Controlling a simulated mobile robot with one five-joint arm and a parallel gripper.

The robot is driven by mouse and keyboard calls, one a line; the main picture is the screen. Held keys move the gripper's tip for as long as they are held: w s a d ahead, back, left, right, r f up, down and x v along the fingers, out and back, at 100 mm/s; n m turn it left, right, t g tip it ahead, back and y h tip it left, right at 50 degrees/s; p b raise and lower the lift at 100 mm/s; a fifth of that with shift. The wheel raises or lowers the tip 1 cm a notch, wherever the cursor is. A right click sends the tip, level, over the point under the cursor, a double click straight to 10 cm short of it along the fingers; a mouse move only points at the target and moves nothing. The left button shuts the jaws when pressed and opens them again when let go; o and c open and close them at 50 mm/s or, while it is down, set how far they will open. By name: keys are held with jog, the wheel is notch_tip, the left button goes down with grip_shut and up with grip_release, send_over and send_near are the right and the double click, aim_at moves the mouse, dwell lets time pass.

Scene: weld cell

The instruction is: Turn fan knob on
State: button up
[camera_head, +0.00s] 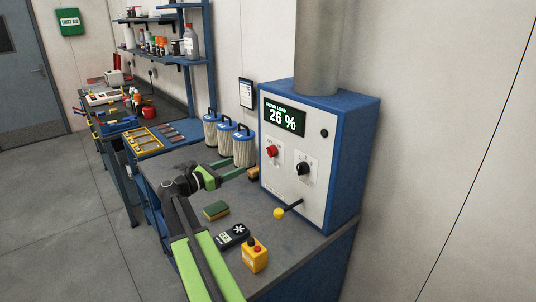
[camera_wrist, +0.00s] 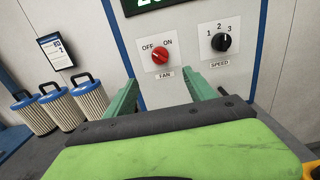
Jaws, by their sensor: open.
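The red fan knob (camera_head: 272,151) sits on the white front panel of the blue-framed filter unit (camera_head: 318,160). In the wrist view the fan knob (camera_wrist: 160,57) is between the OFF and ON labels, with FAN written below. I cannot tell clearly which label it points to. My gripper (camera_head: 240,169) is open and empty, short of the panel and lower left of the knob in the head view. In the wrist view my gripper's green fingers (camera_wrist: 163,90) stand apart on either side below the knob, which shows beyond and between them. Nothing hides the knob.
A black speed knob (camera_head: 303,168) is right of the fan knob. A yellow-ended lever (camera_head: 280,213) sticks out below. Filter cartridges (camera_head: 227,139) stand at left.

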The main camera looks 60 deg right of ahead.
aim_at(271, 151)
jog(key=x, duration=1.6)
jog(key=shift+s+d, duration=0.15)
jog(key=shift+d, duration=0.15)
jog(key=shift+f, duration=0.1)
jog(key=c, duration=1.4)
